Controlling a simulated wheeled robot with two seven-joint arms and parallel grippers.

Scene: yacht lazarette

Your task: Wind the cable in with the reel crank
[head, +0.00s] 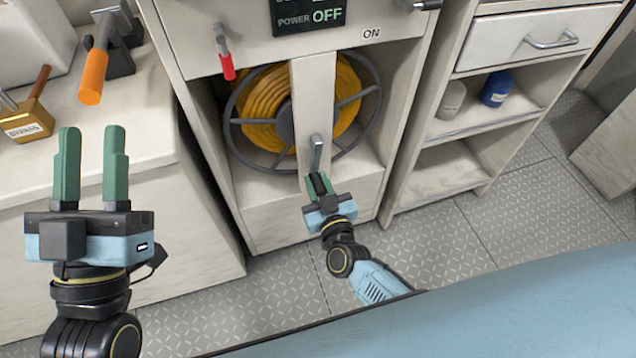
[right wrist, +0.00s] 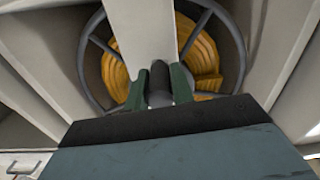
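The reel (head: 372,95) has a grey spoked rim and stands in an open bay of the white cabinet. Yellow-orange cable (head: 262,110) is wound on it. A white upright post (head: 310,90) crosses its front, and the grey crank (head: 317,150) hangs downward there. My right gripper (head: 320,183) is at the crank's lower end, its green fingers closed around the dark handle. In the right wrist view the handle (right wrist: 159,75) sits between both fingers, in front of the reel (right wrist: 236,45). My left gripper (head: 90,130) is open and empty, away from the reel at the left.
A panel above the reel reads POWER OFF (head: 308,15). An orange-handled lever (head: 92,75) and a brass BYPASS piece (head: 27,120) sit on the left counter. Shelves hold a blue container (head: 496,88).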

